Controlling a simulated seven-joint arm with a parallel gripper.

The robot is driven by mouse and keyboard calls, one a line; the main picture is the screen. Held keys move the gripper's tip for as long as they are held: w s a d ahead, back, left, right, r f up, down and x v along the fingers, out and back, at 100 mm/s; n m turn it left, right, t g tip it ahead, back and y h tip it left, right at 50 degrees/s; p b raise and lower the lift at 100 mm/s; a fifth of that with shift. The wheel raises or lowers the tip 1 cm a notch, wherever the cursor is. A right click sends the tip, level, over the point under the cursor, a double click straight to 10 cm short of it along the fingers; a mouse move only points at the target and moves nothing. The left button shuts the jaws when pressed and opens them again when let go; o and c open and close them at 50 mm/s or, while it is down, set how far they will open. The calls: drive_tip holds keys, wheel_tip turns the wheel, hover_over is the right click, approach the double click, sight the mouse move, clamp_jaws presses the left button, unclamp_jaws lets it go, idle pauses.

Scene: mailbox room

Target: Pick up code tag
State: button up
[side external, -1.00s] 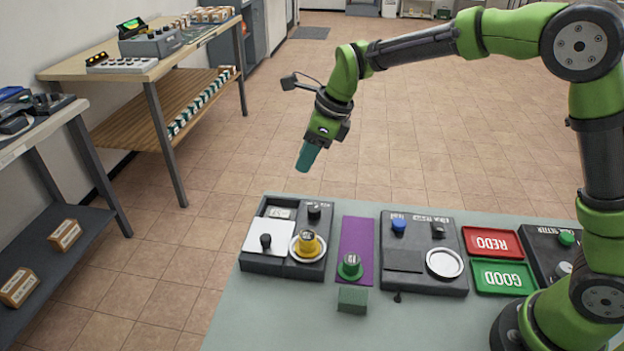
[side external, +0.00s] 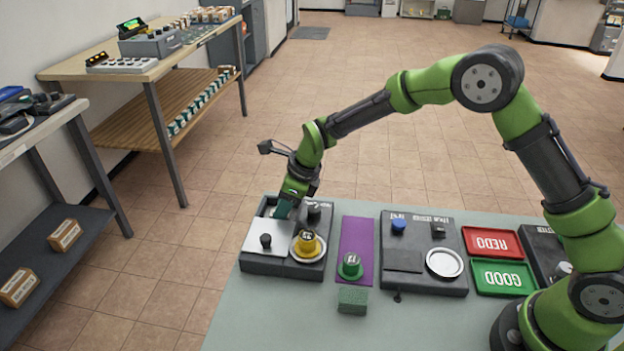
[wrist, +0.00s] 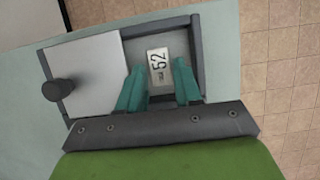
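The code tag (wrist: 158,68) is a small white rectangle marked 52, lying in the open compartment of a dark grey box. In the wrist view my gripper (wrist: 160,76) has its two teal fingers apart, one on each side of the tag's lower part. I cannot tell whether either finger touches it. In the side view my gripper (side external: 281,209) reaches down into the back of the left device (side external: 282,264) and hides the tag.
A sliding white lid (wrist: 97,70) with a black knob (wrist: 59,90) covers the box's other part. Compartment walls (wrist: 197,52) stand close around the fingers. A yellow-capped object (side external: 307,245), a green-capped object (side external: 350,266) and a green block (side external: 352,300) stand nearby.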

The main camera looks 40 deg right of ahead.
drive_tip(key=shift+w+a+f, duration=0.2)
drive_tip(key=shift+f, duration=0.4)
clamp_jaws()
drive_tip(key=shift+r, duration=0.1)
